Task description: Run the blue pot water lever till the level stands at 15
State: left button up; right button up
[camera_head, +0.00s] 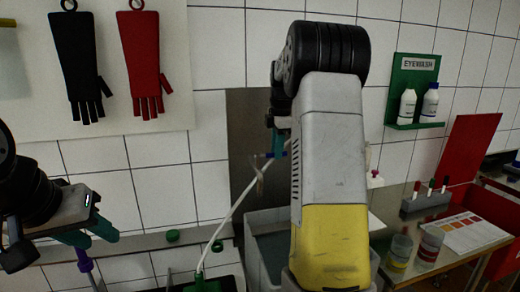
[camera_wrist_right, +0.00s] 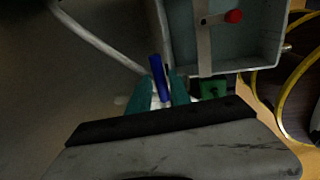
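A blue lever handle (camera_wrist_right: 160,78) stands between the teal fingers of my right gripper (camera_wrist_right: 161,88) in the right wrist view. The fingers are close on both sides of it; I cannot tell whether they press on it. The blue handle also shows small in the head view (camera_head: 276,155), left of my right arm, which hides much of the area behind. No water level scale is legible. My left gripper (camera_head: 90,236) is at the far left of the head view, its teal fingers apart. A purple object (camera_head: 84,261) shows just below them; I cannot tell whether it touches.
A grey tub (camera_head: 254,250) stands below the lever, partly behind my right arm. A pale hose (camera_head: 232,212) runs down left of it. In the wrist view a pale bar ends in a red knob (camera_wrist_right: 233,16) over a tub. Jars (camera_head: 430,245) stand on the right table.

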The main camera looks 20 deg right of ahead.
grip_shut()
dwell(1.2)
